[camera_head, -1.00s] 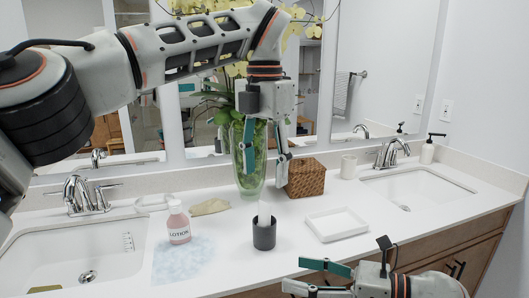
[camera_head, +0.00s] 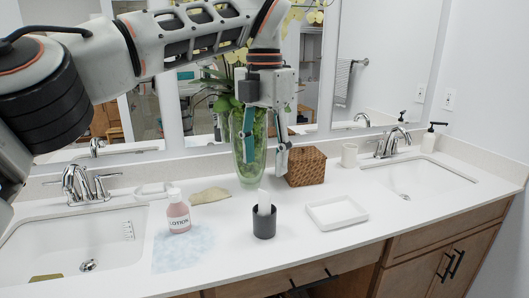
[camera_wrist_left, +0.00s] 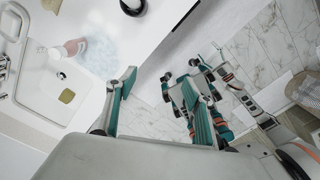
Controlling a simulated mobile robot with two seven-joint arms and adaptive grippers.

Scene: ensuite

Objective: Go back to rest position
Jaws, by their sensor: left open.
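My left gripper (camera_head: 265,155) hangs over the counter from the raised left arm, fingers down, in front of the glass vase (camera_head: 247,150). In the left wrist view its two teal fingers (camera_wrist_left: 160,80) stand wide apart with nothing between them. My right gripper is out of the head view. The right arm and its teal-fingered gripper (camera_wrist_left: 183,92) show in the left wrist view, over the floor in front of the counter. They are too small there to tell how the jaws stand.
The white counter (camera_head: 330,248) carries a pink lotion bottle (camera_head: 178,214), a dark cup (camera_head: 264,226), a white tray (camera_head: 337,213) and a wicker box (camera_head: 306,167). Sinks lie left (camera_head: 75,245) and right (camera_head: 420,182). A basket (camera_wrist_left: 303,90) stands on the tiled floor.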

